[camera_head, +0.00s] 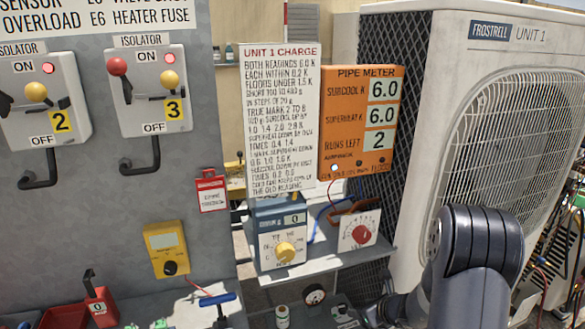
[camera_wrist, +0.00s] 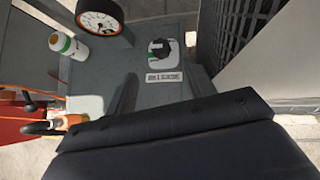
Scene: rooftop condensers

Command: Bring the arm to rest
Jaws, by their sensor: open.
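My arm (camera_head: 478,245) shows dark and bent at the lower right of the head view, in front of the Unit 1 condenser (camera_head: 490,60). The dark gripper body fills the lower part of the wrist view.
A round gauge (camera_wrist: 98,24) and a white-green can (camera_wrist: 68,46) stand left of the fingers. The orange pipe meter (camera_head: 345,88) reads 6.0, 6.0 and 2. A charge notice (camera_head: 278,115) stands beside it, above the dial box (camera_head: 283,250). Isolator switches (camera_head: 150,90) are at the left.

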